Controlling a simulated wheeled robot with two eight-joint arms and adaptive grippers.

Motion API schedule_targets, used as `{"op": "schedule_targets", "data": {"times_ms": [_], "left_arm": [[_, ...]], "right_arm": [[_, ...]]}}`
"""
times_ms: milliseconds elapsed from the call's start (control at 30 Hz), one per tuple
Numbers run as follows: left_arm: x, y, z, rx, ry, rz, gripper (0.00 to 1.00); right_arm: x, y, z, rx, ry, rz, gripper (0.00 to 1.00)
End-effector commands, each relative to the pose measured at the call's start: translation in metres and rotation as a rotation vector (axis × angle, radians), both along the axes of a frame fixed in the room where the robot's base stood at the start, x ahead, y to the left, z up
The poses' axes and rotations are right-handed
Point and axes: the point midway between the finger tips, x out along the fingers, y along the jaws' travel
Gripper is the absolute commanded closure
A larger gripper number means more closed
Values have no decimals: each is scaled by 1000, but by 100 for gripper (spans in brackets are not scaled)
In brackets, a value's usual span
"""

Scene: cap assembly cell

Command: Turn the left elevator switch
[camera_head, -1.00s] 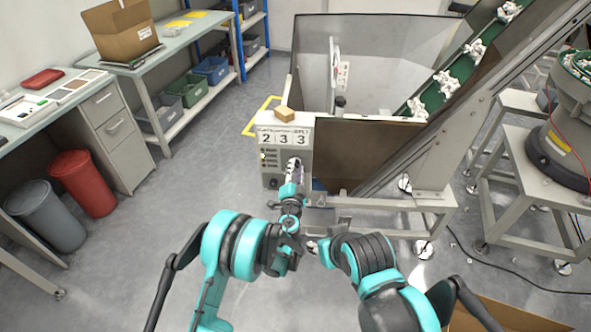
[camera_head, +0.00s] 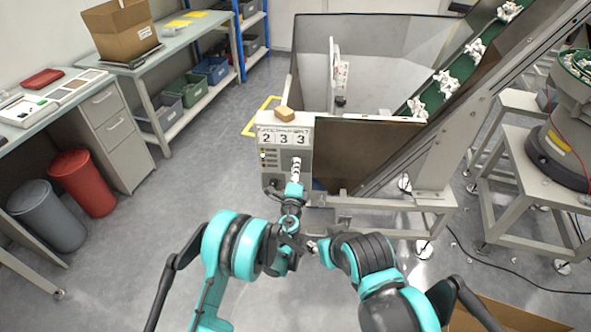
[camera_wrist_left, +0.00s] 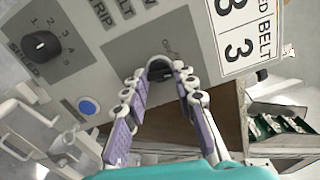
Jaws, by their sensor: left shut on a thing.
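The grey control box (camera_head: 268,178) stands at the front of the hopper, with a number display reading 2 3 3 on it. My left gripper (camera_head: 296,162) reaches up to the box face and hides the switch from the head view.
The panel also has a black numbered speed knob (camera_wrist_left: 41,45) and a blue button (camera_wrist_left: 88,106). A small cardboard-coloured block (camera_head: 284,114) lies on top of the box. The green conveyor (camera_head: 458,68) rises to the right.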

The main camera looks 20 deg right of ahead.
Motion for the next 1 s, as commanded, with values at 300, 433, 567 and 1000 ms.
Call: {"op": "schedule_targets", "data": {"times_ms": [300, 433, 567, 1000], "left_arm": [[0, 0, 0, 270, -98, 0, 100], [0, 0, 0, 365, -133, 0, 100], [0, 0, -1, 442, -161, 0, 100], [0, 0, -1, 567, -207, 0, 100]], "right_arm": [[0, 0, 0, 0, 0, 0, 60], [0, 0, 0, 0, 0, 0, 60], [0, 0, 0, 0, 0, 0, 60], [0, 0, 0, 0, 0, 0, 60]]}}
